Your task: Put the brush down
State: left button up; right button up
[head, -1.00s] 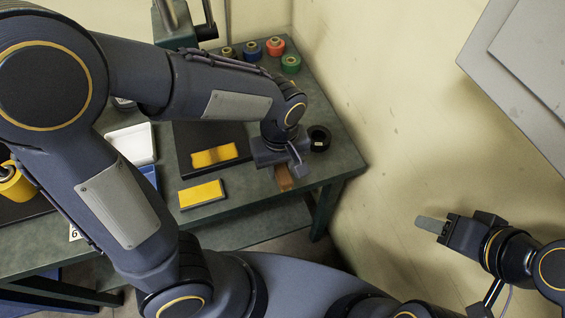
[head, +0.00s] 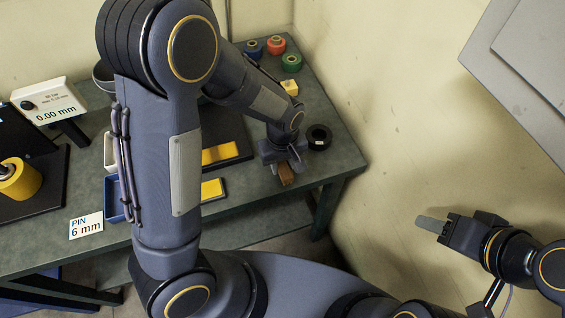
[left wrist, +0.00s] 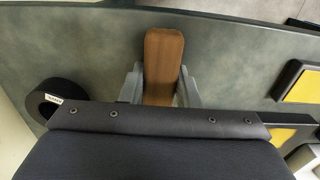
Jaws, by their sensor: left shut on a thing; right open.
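The brush shows as a brown wooden block-like handle (head: 286,174) near the right front edge of the bench (head: 325,165). My left gripper (head: 284,163) is shut on it. In the left wrist view the brown brush (left wrist: 163,65) sits between the two grey fingers (left wrist: 160,88), over the green bench top. Its bristles are hidden, and I cannot tell whether it touches the bench. My right gripper (head: 434,225) is open and empty, out to the right, away from the bench.
A black tape roll (head: 319,137) stands just right of my left gripper. Yellow pads (head: 212,189) lie to its left. Coloured rolls (head: 275,45) and a small yellow block (head: 290,87) are behind. A gauge reading 0.00 mm (head: 50,103) and a "PIN 6 mm" card (head: 86,225) are at left.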

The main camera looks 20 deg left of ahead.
aim_at(282, 163)
pick_arm(q)
jog(key=shift+f, duration=0.15)
jog(key=o, duration=0.4)
jog(key=shift+f, duration=0.1)
jog(key=o, duration=0.5)
notch_tip(282, 163, up, 12)
jog(key=r, duration=0.1)
jog(key=shift+s+a+r+m+t+h+p, duration=0.15)
jog(key=shift+s+a+r+m+t+h, duration=0.65)
jog(key=shift+s+a, duration=1.35)
jog(key=shift+s+a+r+m+t+h+p, duration=0.1)
jog(key=shift+s+a+r+m+t+h, duration=0.7)
jog(key=shift+s, duration=2.4)
jog(key=shift+s+a+r+m+t+h+p, duration=0.25)
jog(key=shift+s+a+r+m+t, duration=1.1)
jog(key=shift+s, duration=1.35)
